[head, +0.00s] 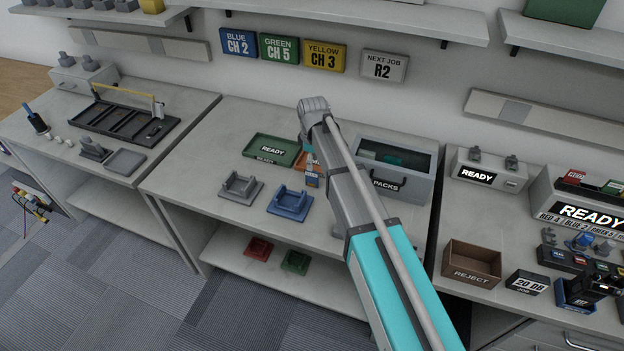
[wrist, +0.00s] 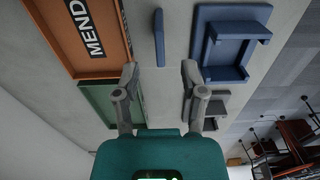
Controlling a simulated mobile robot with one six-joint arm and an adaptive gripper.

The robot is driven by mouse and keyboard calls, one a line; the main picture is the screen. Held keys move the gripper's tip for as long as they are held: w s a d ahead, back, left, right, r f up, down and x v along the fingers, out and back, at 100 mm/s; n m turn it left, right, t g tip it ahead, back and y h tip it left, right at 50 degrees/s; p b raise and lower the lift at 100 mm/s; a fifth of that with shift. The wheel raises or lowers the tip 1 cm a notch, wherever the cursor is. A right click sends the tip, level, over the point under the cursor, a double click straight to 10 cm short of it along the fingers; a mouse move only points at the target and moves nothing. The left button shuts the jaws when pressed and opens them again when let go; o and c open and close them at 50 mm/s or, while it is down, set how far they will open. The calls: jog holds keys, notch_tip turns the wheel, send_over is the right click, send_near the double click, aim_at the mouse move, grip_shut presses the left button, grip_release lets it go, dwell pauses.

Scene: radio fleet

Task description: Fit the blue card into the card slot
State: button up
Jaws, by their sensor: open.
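A small blue card (head: 312,180) with a pale label stands out on the middle bench, just behind the blue cradle. In the wrist view the blue card (wrist: 159,38) is a thin blue strip seen edge-on, just beyond and between my fingertips. My gripper (wrist: 160,78) is open, and a gap shows between its fingers and the card. A grey READY box (head: 545,203) at the right has a red card (head: 574,176) and a green card (head: 611,187) on top. I cannot make out the slot opening itself.
A green READY tray (head: 287,143) and a mostly hidden orange MEND tray (wrist: 62,60) lie near the card. The blue cradle (head: 290,207), grey cradle (head: 240,190) and PACKS box (head: 422,188) stand around. A REJECT bin (head: 473,262) is at the right.

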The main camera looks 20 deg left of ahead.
aim_at(312, 172)
jog(key=shift+f, duration=0.1)
jog(key=shift+a+f+b, duration=0.1)
jog(key=shift+f+b, duration=2.4)
jog(key=shift+b, duration=0.1)
jog(key=shift+c, duration=0.2)
grip_shut()
